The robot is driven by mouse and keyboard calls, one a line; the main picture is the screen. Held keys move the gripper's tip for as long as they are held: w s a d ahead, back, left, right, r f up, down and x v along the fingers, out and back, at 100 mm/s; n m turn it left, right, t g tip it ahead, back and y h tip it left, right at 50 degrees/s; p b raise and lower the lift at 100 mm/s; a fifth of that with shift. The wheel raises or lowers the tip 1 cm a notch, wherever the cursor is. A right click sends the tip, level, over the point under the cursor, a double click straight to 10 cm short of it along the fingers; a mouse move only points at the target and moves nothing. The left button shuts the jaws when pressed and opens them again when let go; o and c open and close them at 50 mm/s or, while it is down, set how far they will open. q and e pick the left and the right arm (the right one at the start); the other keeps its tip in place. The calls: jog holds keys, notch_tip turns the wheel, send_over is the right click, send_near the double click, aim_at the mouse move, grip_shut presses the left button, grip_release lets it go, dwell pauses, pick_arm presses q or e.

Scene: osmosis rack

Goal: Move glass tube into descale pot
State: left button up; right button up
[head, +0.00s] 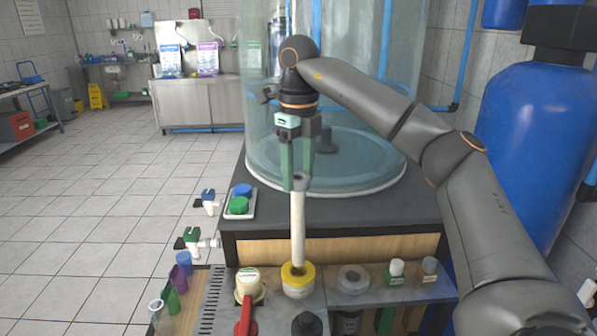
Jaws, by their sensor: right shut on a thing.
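A long pale tube (298,225) stands upright in the middle of the head view. My right gripper (300,182) is shut on its top end, fingers pointing down. The tube's lower end meets the dark opening of a white pot with a yellow rim (298,284); how deep it reaches inside is hidden. I cannot read a label that marks the descale pot. My left gripper is not in view.
Near the pot are a cream-capped valve with a red handle (247,282), a grey round fitting (353,280) and small capped bottles (396,270). A tray with blue and green caps (239,206) lies left. A large clear tank (330,160) stands behind.

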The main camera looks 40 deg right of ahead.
jog(key=b, duration=0.2)
send_over(299, 252)
jog(key=w, duration=0.1)
jog(key=shift+d+f, duration=0.25)
jog(key=shift+f, duration=0.85)
jog(key=shift+d+f, duration=0.2)
jog(key=shift+f, duration=0.9)
jog(key=shift+f+b, duration=2.3)
jog(key=shift+f, duration=1.6)
jog(key=shift+f+b, duration=1.7)
jog(key=shift+f, duration=1.4)
jog(key=shift+f+b, duration=0.35)
jog(key=shift+f, duration=0.4)
jog(key=shift+f, duration=0.2)
